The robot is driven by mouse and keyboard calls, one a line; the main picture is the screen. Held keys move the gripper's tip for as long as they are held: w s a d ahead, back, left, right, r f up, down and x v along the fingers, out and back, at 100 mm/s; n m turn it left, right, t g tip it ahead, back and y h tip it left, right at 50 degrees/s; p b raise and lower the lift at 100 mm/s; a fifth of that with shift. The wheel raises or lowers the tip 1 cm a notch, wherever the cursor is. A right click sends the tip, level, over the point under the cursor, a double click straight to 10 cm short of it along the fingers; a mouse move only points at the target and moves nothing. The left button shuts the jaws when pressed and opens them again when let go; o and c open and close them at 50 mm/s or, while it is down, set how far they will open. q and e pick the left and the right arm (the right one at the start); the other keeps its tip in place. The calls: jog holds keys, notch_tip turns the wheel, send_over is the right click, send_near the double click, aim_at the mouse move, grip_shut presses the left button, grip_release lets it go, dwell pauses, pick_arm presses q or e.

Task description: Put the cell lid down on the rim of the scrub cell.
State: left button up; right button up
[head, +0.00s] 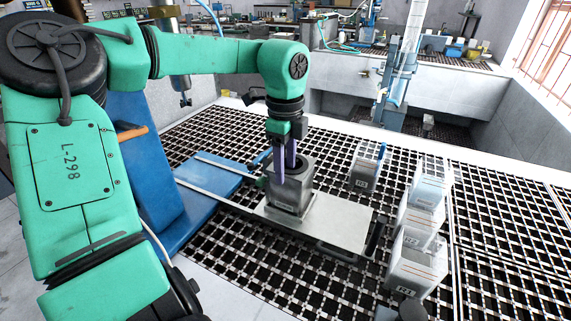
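The scrub cell (292,198) is a grey, box-like vessel standing upright on a pale metal plate (335,224) in the middle of the grating. My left gripper (285,175) points straight down at the top of the cell, with its two purple-grey fingers a small gap apart. The fingertips overlap the cell's dark top in this view. I cannot make out the cell lid as a separate thing, nor whether anything is pinched between the fingers. My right gripper is not clearly in view.
Grey labelled containers stand to the right: one alone (366,168) and others in a row (417,262). A blue flat panel (208,196) lies left of the cell. A clear upright column (402,60) rises behind. Open grating (510,225) lies at the far right.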

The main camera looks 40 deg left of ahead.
pick_arm(q)
jog(key=shift+r, duration=0.1)
notch_tip(320, 180, up, 12)
dwell(0.5)
jog(key=shift+s, duration=0.1)
